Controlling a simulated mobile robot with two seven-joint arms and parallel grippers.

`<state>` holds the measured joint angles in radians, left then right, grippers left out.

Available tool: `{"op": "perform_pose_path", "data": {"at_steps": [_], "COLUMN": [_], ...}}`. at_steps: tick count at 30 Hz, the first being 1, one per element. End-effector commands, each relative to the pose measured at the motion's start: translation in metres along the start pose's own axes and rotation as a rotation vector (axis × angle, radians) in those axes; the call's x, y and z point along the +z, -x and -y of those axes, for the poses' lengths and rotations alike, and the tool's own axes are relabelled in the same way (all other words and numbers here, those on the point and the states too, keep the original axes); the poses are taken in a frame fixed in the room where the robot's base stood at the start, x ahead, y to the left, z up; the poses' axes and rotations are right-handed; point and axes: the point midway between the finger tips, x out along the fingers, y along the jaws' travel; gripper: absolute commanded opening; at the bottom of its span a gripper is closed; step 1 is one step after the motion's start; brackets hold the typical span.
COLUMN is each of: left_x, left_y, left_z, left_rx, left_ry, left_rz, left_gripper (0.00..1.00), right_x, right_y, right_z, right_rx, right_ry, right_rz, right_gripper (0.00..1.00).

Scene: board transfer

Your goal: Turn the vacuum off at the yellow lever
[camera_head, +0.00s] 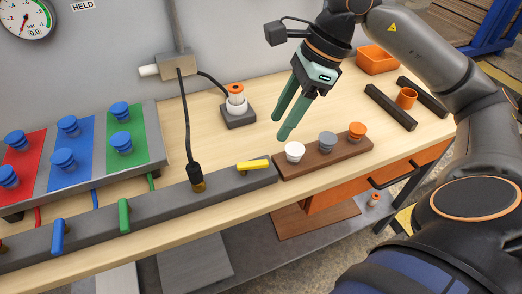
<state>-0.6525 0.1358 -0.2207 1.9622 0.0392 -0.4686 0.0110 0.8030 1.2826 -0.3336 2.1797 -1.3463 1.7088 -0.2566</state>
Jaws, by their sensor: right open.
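The yellow lever (253,166) sits near the right end of the dark manifold bar (160,213) along the table's front. It lies roughly along the bar. My right gripper (280,127) has green fingers pointing down and left. It is open and empty, above the table, behind and to the right of the lever, apart from it. A blue lever (58,236) and a green lever (124,216) stand on the same bar further left. A round gauge (24,14) is at the top left, partly cut off. My left gripper does not show.
A brown board (335,156) with white, grey and orange knobs lies right of the bar. A board with red, blue and green stripes (141,138) bears several blue knobs. A black hose fitting (194,172) rises beside the lever. An orange bin (377,60) stands at the back right.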

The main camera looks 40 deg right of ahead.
Motion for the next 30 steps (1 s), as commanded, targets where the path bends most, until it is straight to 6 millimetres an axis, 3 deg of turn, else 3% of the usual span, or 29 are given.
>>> {"op": "perform_pose_path", "data": {"at_steps": [9,15,27,30], "left_x": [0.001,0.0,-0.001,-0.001], "left_y": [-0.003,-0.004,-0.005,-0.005], "left_z": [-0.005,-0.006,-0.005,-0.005], "left_rx": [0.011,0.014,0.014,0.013], "left_ry": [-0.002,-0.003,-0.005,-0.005], "left_rz": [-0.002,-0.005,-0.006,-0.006], "left_gripper": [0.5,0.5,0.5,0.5], "right_x": [0.001,0.001,0.001,0.001], "right_y": [-0.067,-0.093,-0.102,-0.102], "right_z": [-0.002,-0.001,-0.001,-0.001], "right_rx": [0.007,0.006,0.004,0.004], "right_ry": [0.0,-0.001,-0.001,-0.001], "right_rz": [0.002,0.003,0.004,0.004], "right_gripper": [0.5,0.5,0.5,0.41]}}
